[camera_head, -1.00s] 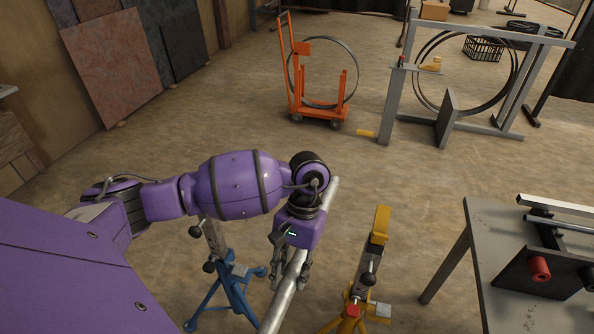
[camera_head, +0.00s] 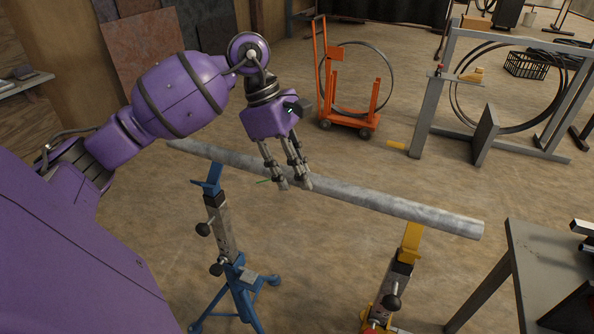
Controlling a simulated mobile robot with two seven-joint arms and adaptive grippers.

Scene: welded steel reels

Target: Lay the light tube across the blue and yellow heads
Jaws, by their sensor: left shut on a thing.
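The light tube (camera_head: 372,197) is a long grey pipe. It runs across the picture, from beyond the blue stand on the left to past the yellow stand on the right. My left gripper (camera_head: 287,180) is shut on it near its middle, fingers pointing down. The blue head (camera_head: 208,182) shows just under the tube's left part. The yellow head (camera_head: 411,240) shows under its right part, its top partly hidden by the tube. I cannot tell whether the tube touches either head. My right gripper is not in view.
A grey steel table (camera_head: 548,262) stands at the lower right, near the tube's right end. An orange trolley (camera_head: 348,122) with a ring and a grey frame (camera_head: 425,118) with hoops stand behind. The floor between them and the stands is mostly clear.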

